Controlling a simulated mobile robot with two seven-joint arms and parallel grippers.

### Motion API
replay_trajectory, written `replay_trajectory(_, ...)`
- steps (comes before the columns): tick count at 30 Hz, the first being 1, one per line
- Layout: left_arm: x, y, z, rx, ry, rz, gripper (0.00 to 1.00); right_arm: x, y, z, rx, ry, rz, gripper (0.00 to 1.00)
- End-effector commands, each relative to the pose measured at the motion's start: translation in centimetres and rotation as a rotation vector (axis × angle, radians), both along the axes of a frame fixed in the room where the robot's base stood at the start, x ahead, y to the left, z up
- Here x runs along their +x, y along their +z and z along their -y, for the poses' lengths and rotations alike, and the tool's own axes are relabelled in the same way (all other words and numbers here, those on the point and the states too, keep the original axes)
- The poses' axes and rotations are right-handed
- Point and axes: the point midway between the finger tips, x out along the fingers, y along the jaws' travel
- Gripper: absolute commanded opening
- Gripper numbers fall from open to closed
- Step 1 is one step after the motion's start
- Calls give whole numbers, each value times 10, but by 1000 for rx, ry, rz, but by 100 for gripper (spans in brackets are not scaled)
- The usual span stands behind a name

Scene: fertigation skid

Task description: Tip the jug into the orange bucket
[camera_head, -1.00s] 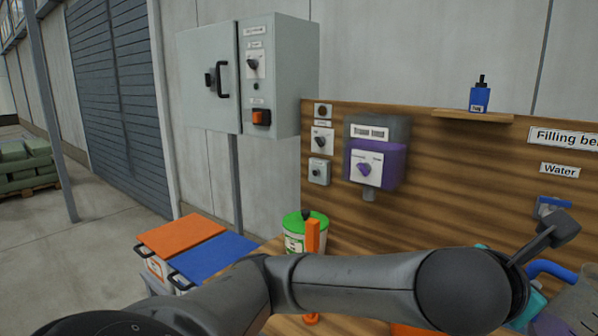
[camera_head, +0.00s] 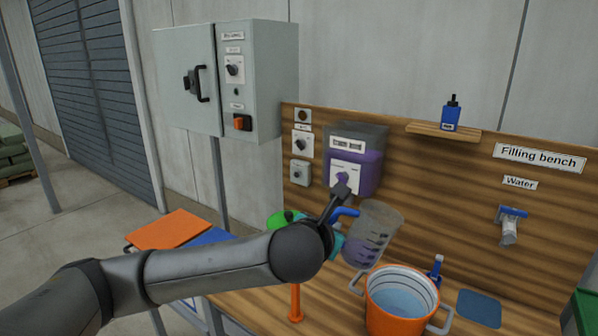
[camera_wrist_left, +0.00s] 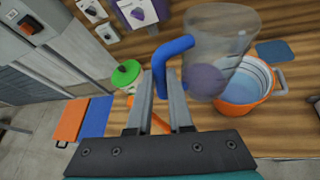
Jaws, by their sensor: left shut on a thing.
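The clear jug (camera_head: 375,226) with a blue handle (camera_head: 346,211) hangs in the air beside and above the orange bucket (camera_head: 395,322). It leans a little to the right in the head view. My left gripper (camera_head: 338,222) is shut on the blue handle, partly hidden behind my wrist. The left wrist view shows the fingers (camera_wrist_left: 161,85) around the handle, with the jug (camera_wrist_left: 215,45) at their right. The bucket (camera_wrist_left: 247,95) stands on the bench and holds pale blue liquid. My right gripper is out of view.
A water tap (camera_head: 510,228) is on the wooden back panel. A purple tank (camera_head: 357,165) hangs behind the jug.

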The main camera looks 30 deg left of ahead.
Motion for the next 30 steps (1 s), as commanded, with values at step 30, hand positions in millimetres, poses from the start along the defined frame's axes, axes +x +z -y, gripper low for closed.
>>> replay_trajectory(30,11,26,-95,-199,88,50,0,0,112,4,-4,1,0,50)
